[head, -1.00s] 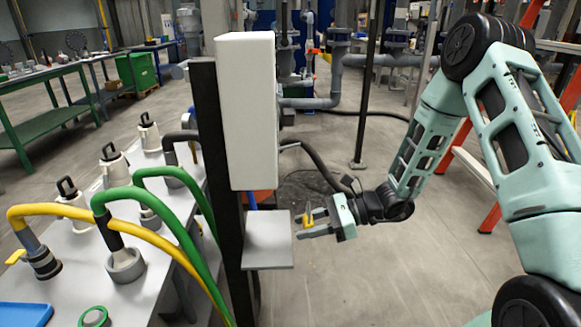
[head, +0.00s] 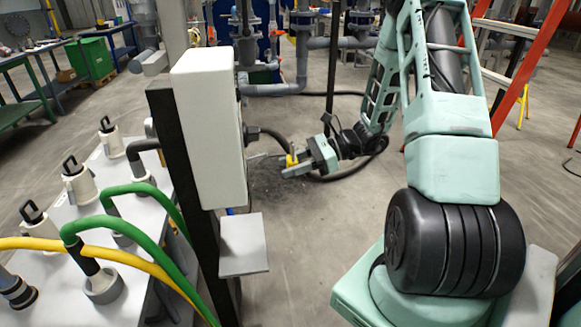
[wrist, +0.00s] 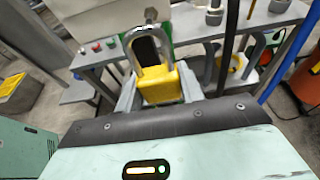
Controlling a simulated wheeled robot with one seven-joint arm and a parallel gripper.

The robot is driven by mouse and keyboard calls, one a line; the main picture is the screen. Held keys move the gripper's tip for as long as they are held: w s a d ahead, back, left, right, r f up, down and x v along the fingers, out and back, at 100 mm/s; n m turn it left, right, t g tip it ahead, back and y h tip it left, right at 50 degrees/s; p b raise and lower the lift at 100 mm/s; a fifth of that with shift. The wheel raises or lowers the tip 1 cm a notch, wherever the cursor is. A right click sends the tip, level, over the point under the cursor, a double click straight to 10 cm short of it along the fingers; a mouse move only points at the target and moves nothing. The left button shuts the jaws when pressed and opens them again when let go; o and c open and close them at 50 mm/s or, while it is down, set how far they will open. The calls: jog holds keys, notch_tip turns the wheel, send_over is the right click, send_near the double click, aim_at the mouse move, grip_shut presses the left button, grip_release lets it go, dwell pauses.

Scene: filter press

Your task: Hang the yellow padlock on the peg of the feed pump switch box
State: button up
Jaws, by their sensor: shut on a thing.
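The yellow padlock (wrist: 160,86) is between my gripper's grey fingers in the wrist view, its metal shackle upright above the body. In the head view the padlock (head: 291,160) is a small yellow patch at my gripper (head: 290,164), which is shut on it. The white switch box (head: 207,130) stands on a dark post, and my gripper is to the right of its lower half, apart from it. A thin light rod (head: 258,155) shows at the box's right side; I cannot tell if it is the peg. The box's front is hidden in the head view.
A grey shelf (head: 243,246) sticks out below the box. A black cable (head: 270,134) runs from the box's right side behind my gripper. A white table (head: 135,210) with hoses is at the left. Small coloured buttons (wrist: 97,47) show left of the padlock in the wrist view.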

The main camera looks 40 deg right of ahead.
jog(key=b+x, duration=0.3)
jog(key=x, duration=0.6)
jog(key=shift+a+r, duration=0.15)
jog(key=shift+r, duration=0.15)
dwell(0.6)
jog(key=shift+w, duration=0.15)
dwell(0.5)
jog(key=o, duration=0.9)
jog(key=shift+o, duration=0.2)
jog(key=v, duration=1.7)
jog(key=shift+r, duration=0.1)
